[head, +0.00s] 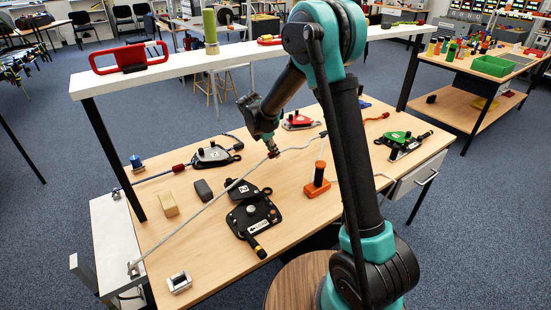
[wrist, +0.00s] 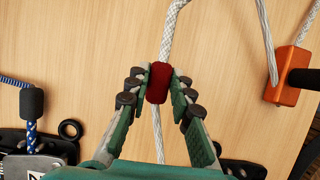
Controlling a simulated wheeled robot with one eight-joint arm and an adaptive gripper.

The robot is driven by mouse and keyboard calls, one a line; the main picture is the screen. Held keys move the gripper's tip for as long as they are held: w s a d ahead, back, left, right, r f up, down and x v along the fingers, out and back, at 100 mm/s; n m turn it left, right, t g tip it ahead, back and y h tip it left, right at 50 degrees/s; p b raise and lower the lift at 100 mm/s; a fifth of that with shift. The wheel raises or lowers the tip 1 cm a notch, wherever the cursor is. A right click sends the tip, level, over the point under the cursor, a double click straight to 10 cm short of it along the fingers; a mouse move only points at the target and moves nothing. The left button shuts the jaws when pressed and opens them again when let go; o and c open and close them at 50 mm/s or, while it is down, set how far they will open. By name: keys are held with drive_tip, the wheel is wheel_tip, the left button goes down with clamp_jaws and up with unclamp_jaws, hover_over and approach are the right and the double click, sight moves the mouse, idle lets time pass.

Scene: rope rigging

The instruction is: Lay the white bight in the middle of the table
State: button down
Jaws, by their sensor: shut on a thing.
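My gripper (head: 271,150) is over the wooden table (head: 185,238), towards its back middle. It is shut on a dark red sleeve (wrist: 159,92) around the white rope, one finger on each side in the wrist view. The white rope (head: 200,210) runs from a fitting at the table's front left up to my gripper. Beyond the sleeve, white rope (wrist: 172,32) leaves the top of the wrist view. In the head view rope also shows right of my gripper, towards the orange block (head: 317,187). I cannot tell whether the sleeve touches the table.
A black plate fitting (head: 262,216) sits front middle, with a wooden block (head: 167,204) and a dark block (head: 203,189) left of it. Grey (head: 214,155), red (head: 299,122) and green (head: 400,141) fittings stand farther back. A white shelf beam (head: 225,55) spans above the back edge.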

sight(273, 158)
drive_tip(key=shift+f, duration=1.95)
drive_tip(key=c, duration=1.3)
unclamp_jaws()
drive_tip(key=shift+c, duration=0.2)
drive_tip(key=v, duration=1.2)
